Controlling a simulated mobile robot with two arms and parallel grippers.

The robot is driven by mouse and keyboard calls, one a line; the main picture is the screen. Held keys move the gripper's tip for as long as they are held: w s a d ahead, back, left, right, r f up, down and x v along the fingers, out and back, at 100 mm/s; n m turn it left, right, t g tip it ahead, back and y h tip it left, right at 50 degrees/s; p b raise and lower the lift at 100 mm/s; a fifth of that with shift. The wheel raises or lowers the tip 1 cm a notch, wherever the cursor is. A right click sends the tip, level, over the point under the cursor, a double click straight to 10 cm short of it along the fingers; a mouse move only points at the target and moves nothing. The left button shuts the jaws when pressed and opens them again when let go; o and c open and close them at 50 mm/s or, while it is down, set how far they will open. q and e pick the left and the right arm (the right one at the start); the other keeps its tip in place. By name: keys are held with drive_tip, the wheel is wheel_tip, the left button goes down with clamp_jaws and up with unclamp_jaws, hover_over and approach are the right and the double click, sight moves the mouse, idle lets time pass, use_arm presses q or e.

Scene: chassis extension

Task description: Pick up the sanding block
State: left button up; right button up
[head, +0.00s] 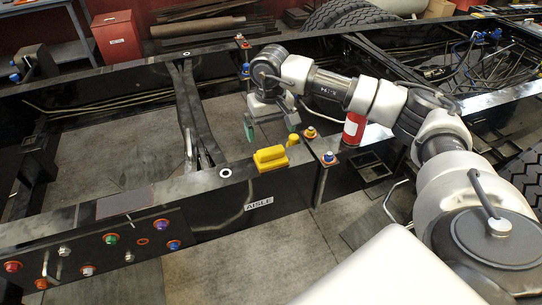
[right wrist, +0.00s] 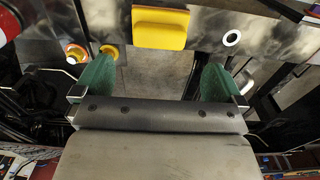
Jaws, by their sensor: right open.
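The sanding block appears to be the yellow block (head: 270,158) lying on top of the near black chassis rail, just above the AISLE label. It also shows at the top centre of the right wrist view (right wrist: 160,28). My right gripper (head: 265,122) hangs beyond the rail, behind and above the block in the head view. In the right wrist view, its green fingers (right wrist: 160,82) are wide apart with nothing between them. The block is ahead of the fingertips and apart from them. My left gripper is in neither view.
A small yellow piece (head: 292,140) stands beside the block, near orange-ringed bolts (head: 310,132). A red can (head: 354,129) stands right on the crossmember. A dark rough patch (head: 124,201) lies on the rail at left. The concrete floor (head: 140,152) between the rails is mostly clear.

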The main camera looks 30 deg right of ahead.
sight(271, 149)
wheel_tip(271, 149, down, 4)
drive_tip(key=shift+f+p, duration=0.2)
drive_tip(key=shift+p, duration=0.3)
drive_tip(key=shift+f, duration=0.25)
wheel_tip(271, 149, down, 4)
drive_tip(key=p, duration=0.2)
drive_tip(key=shift+f+p, duration=0.25)
drive_tip(key=shift+p, duration=0.05)
drive_tip(key=shift+f, duration=0.15)
drive_tip(key=c, duration=0.7)
drive_tip(key=shift+o, duration=0.2)
